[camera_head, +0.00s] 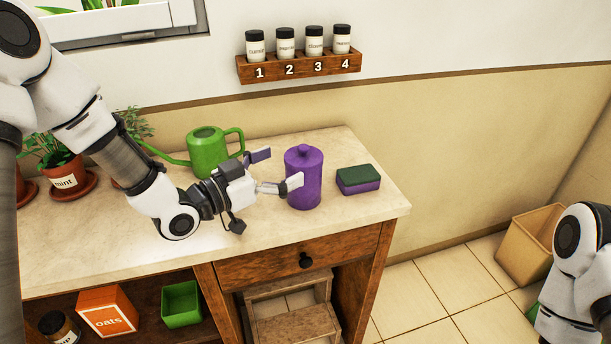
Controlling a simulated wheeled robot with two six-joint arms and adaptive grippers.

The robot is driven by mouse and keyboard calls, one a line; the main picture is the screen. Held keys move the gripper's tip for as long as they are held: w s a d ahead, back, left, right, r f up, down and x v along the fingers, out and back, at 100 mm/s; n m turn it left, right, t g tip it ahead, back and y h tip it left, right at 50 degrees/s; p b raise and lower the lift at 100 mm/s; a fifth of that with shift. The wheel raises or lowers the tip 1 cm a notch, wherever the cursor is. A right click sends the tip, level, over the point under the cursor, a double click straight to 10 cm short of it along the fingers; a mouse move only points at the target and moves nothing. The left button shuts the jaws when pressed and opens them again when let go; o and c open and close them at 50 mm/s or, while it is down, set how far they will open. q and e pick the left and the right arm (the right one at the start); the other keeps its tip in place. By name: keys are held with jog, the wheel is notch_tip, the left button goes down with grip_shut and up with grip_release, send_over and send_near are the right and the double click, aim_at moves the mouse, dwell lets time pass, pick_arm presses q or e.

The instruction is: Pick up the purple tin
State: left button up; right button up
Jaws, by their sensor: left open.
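The purple tin (305,182) is a lidded cylinder with a small knob on top. It stands upright on the pale countertop (150,255), right of the green watering can. My left gripper (278,169) is open, with its fingers pointing right toward the tin. One finger overlaps the tin's left front side in the picture, and the other is behind and left of it. I cannot tell whether the near finger touches the tin. Of my right arm, only links show at the lower right edge, and its gripper is out of view.
A green watering can (208,152) stands behind my left gripper. A purple and green sponge (358,180) lies right of the tin. Potted plants, one a mint pot (66,178), stand at the left. A spice rack (299,67) hangs on the wall. The counter's front right is clear.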

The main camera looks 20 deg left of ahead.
aim_at(301, 154)
pick_arm(q)
jog(key=x, duration=0.6)
jog(key=shift+a+r+p, duration=0.1)
jog(key=shift+p, duration=0.25)
jog(key=shift+a, duration=0.1)
jog(key=c, duration=1.5)
jog(key=shift+r, duration=0.1)
